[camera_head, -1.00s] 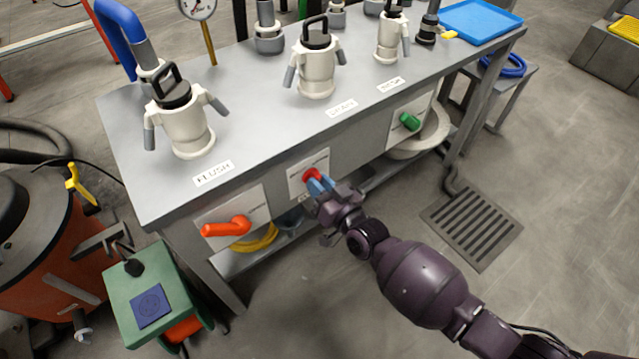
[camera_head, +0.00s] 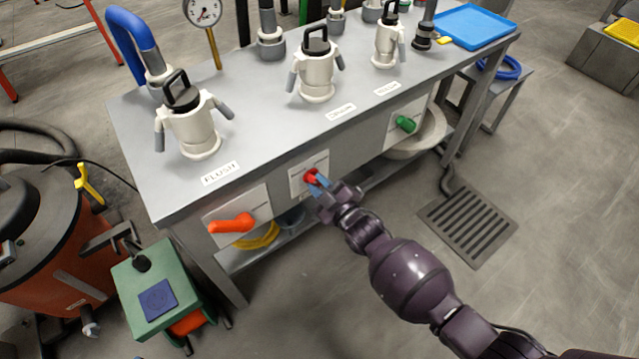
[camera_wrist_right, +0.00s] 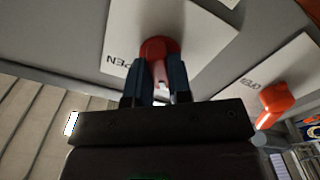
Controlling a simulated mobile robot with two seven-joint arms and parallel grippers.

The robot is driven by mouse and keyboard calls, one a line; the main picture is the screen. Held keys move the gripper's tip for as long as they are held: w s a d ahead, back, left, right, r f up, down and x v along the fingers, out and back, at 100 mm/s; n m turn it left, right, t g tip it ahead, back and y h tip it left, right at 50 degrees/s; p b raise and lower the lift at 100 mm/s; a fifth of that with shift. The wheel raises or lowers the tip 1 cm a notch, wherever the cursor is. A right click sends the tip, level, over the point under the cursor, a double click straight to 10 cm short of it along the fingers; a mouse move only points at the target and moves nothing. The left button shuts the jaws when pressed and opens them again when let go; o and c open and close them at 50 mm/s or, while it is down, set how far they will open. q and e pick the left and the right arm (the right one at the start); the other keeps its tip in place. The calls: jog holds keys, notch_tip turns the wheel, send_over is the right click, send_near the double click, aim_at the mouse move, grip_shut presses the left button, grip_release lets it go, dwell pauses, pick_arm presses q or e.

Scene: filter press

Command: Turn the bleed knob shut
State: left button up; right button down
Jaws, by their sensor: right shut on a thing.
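The red knob (camera_head: 311,176) sits on a white plate (camera_head: 296,187) on the front face of the grey bench, between an orange lever and a green knob. My right gripper (camera_head: 319,182) reaches it from the front right, with its blue fingers closed around the knob. In the right wrist view the red knob (camera_wrist_right: 158,50) stands between the two blue fingers, and part of the word OPEN shows on the plate. The fingers hide part of the knob. I cannot read a name for it. My left gripper is not in view.
The orange lever (camera_head: 232,224) is left of the red knob and the green knob (camera_head: 405,123) is right. White-bodied fittings, a gauge (camera_head: 203,11) and a blue tray (camera_head: 474,25) stand on the bench (camera_head: 260,120). A floor drain (camera_head: 468,222) lies to the right.

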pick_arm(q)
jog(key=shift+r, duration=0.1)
pick_arm(e)
jog(key=shift+n, duration=0.8)
jog(key=c, duration=1)
grip_release()
jog(key=shift+c, duration=0.2)
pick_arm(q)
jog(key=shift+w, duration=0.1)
pick_arm(e)
jog(key=shift+s+d, duration=0.1)
jog(key=shift+s+d, duration=0.2)
jog(key=shift+s, duration=0.05)
pick_arm(q)
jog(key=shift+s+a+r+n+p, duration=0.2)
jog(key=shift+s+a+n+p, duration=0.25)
jog(key=shift+p, duration=0.9)
pick_arm(e)
jog(key=v, duration=1)
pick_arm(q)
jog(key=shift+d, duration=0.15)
